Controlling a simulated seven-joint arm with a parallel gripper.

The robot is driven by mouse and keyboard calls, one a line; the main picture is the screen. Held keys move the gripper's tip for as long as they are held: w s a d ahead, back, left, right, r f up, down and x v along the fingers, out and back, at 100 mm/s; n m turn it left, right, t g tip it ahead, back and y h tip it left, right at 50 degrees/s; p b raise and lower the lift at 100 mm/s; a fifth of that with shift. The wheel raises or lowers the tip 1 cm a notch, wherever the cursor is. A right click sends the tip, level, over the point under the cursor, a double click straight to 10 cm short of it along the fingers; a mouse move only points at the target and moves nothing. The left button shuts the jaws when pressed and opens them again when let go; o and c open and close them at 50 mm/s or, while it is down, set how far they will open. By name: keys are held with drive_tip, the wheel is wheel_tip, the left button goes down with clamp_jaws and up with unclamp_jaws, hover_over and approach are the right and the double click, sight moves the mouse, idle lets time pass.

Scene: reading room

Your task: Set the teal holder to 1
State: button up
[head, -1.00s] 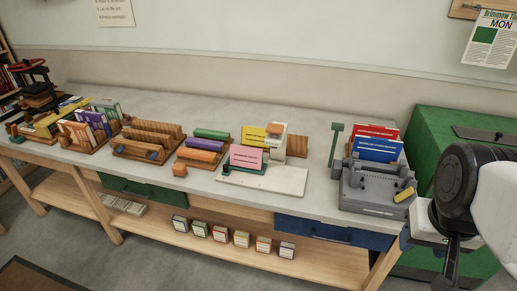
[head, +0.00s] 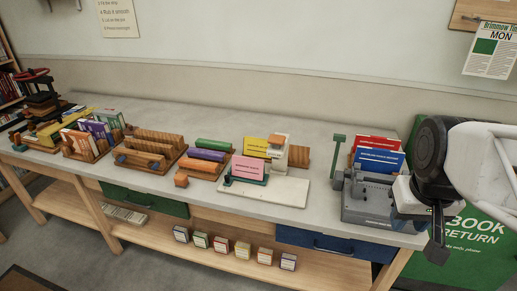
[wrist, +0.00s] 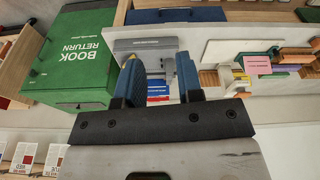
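The teal holder (head: 246,181) stands on a white board (head: 275,191) on the bench, with a pink card (head: 248,168) upright in it. No number on it can be read. In the wrist view the pink card (wrist: 257,65) shows at the right, with a bit of the teal holder (wrist: 273,50) by it. My gripper (head: 437,240) is at the right end of the bench, beside the grey device and well away from the holder. In the wrist view my gripper (wrist: 158,78) has its two blue fingers apart, with nothing held between them.
A grey device (head: 367,204) with red and blue cards and a green lever (head: 338,152) stands between holder and gripper. Wooden racks (head: 155,150) and a yellow card (head: 255,147) lie left and behind. A green book return box (head: 480,235) is at right.

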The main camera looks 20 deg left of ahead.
drive_tip(key=w+a+n, duration=0.4)
drive_tip(key=w+a, duration=0.5)
drive_tip(key=w, duration=0.4)
drive_tip(key=n+g, duration=0.2)
drive_tip(key=n, duration=0.8)
hover_over(227, 176)
drive_tip(key=f, duration=2.1)
drive_tip(key=shift+s+d, duration=0.1)
drive_tip(key=shift+d, duration=0.2)
drive_tip(key=shift+a+f+n, duration=0.25)
drive_tip(key=shift+a+n, duration=0.05)
drive_tip(key=shift+a, duration=0.1)
drive_tip(key=shift+f, duration=3.9)
